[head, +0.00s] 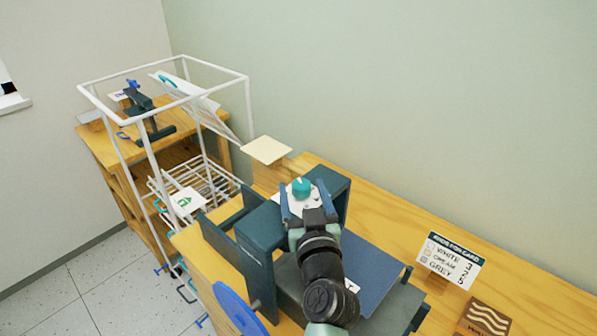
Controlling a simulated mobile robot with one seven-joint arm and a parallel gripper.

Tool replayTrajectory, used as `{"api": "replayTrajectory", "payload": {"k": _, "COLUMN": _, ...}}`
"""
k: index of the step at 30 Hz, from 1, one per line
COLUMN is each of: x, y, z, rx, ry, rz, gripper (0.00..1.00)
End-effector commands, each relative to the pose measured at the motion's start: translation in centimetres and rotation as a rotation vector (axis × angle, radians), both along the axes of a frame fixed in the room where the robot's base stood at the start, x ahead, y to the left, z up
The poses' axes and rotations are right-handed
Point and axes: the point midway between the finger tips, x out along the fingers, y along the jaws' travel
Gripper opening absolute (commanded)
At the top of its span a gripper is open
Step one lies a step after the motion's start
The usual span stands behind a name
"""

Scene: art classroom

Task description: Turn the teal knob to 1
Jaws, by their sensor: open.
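The teal knob (302,187) shows in the head view on a white dial plate (316,199), on top of a dark blue-grey press-like machine (262,237). The knob has a small pale mark near its top edge. My gripper (301,198) is open just in front of the knob, its two blue fingers spread to either side of it. I cannot tell whether the fingers touch the knob. The dial's numbers are too small to read, and my wrist hides part of the machine.
A card sign (448,262) listing WHITE, CREAM and GREY with numbers stands on the wooden bench (375,237) at right, near a wavy-patterned block (486,319). A blue wheel (239,309) sits at the machine's front left. A white wire rack (205,150) stands at back left.

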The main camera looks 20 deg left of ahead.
Motion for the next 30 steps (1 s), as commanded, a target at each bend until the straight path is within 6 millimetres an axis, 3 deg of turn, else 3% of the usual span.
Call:
{"api": "replayTrajectory", "payload": {"k": 9, "x": 3.4, "y": 2.1, "z": 0.1, "rx": -0.001, "ry": -0.001, "rz": 0.002, "gripper": 0.77}}
{"api": "replayTrajectory", "payload": {"k": 23, "x": 4.2, "y": 2.5, "z": 0.0, "rx": 0.0, "ry": 0.0, "rz": 0.001, "gripper": 0.77}}
{"api": "replayTrajectory", "payload": {"k": 30, "x": 4.2, "y": 2.5, "z": 0.0, "rx": 0.0, "ry": 0.0, "rz": 0.001, "gripper": 0.34}}
